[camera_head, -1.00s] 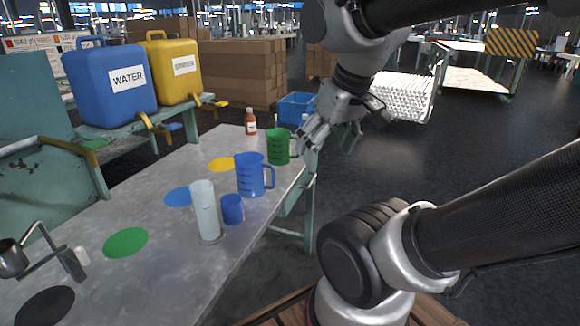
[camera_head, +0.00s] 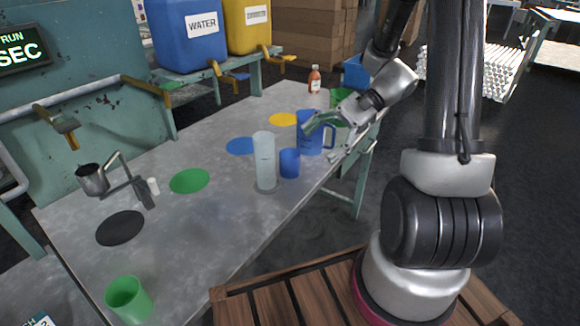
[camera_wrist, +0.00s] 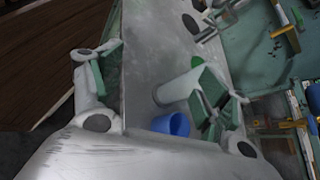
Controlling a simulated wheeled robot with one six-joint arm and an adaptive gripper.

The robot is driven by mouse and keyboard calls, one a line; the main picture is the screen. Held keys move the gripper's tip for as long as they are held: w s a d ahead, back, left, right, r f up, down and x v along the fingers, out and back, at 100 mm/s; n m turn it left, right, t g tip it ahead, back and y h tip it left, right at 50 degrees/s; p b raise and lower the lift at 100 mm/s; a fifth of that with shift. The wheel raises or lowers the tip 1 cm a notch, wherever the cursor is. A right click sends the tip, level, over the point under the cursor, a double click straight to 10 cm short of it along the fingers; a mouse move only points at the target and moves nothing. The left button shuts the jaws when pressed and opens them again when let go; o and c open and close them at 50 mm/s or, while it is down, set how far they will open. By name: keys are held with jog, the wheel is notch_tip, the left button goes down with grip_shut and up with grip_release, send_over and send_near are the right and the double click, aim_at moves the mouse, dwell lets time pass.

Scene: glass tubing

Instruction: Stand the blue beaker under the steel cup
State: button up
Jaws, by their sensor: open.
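The blue beaker (camera_head: 289,163) is small, upright and without a handle. It stands on the grey table beside a tall, pale measuring cylinder (camera_head: 264,160). In the wrist view the beaker (camera_wrist: 172,124) shows its open mouth, low in the picture between the fingers. My gripper (camera_head: 325,140) is open and empty, above and to the right of the beaker, in front of the blue jug (camera_head: 310,135). Its spread fingers also show in the wrist view (camera_wrist: 155,86). The steel cup (camera_head: 92,178) is held by a bent metal stand at the table's left, near a black disc (camera_head: 120,228).
A green beaker (camera_head: 128,300) stands at the near left corner. Green (camera_head: 189,181), blue (camera_head: 240,146) and yellow (camera_head: 283,119) discs lie flat on the table (camera_head: 205,235). A green jug (camera_head: 340,97) and a red-brown bottle (camera_head: 314,80) stand farther back. The near middle of the table is clear.

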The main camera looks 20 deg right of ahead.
jog(key=w+d+f+m+t+y, duration=0.2)
jog(key=w+f+m+t+y, duration=0.2)
jog(key=w+f+m, duration=0.25)
jog(key=m+t, duration=0.4)
send_near(292, 156)
jog(key=a, duration=0.1)
jog(key=s+a+r, duration=0.1)
jog(key=shift+a+y, duration=0.3)
jog(key=shift+a, duration=0.05)
jog(key=shift+w+f+t, duration=0.1)
jog(key=shift+t, duration=0.2)
jog(key=x, duration=0.7)
jog(key=shift+s+a, duration=0.25)
jog(key=shift+a, duration=0.2)
jog(key=shift+c, duration=0.2)
jog(key=c, duration=1.1)
jog(key=shift+r, duration=0.3)
jog(key=shift+c, duration=0.2)
